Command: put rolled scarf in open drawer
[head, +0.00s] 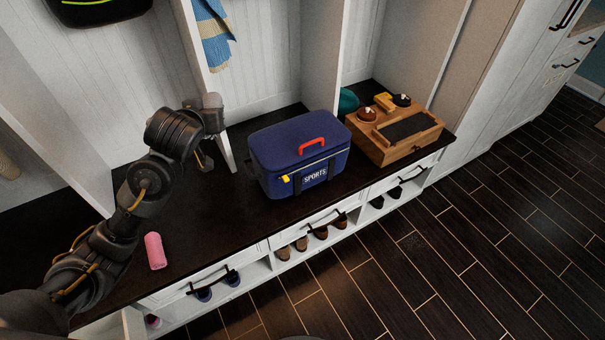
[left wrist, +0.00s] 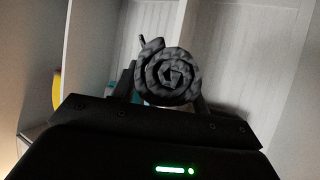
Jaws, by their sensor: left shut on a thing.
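My left gripper (left wrist: 165,92) is shut on the rolled scarf (left wrist: 168,76), a dark grey spiral seen end-on between the two fingers in the left wrist view. In the head view my left arm reaches in from the left, and a light grey roll (head: 213,107) at its end looks like the scarf, held above the bench. The fingers are mostly hidden there. The bench drawers (head: 218,271) look shut from here. I cannot make out which drawer is open. My right gripper is not in view.
A blue sports bag (head: 300,155) stands mid-bench, right of my gripper. A wooden organizer (head: 398,138) sits farther right. A pink roll (head: 155,251) lies on the bench (head: 205,222) at left. Upright cubby dividers stand behind. Shoes (head: 318,232) sit below. Dark floor (head: 430,265) is clear.

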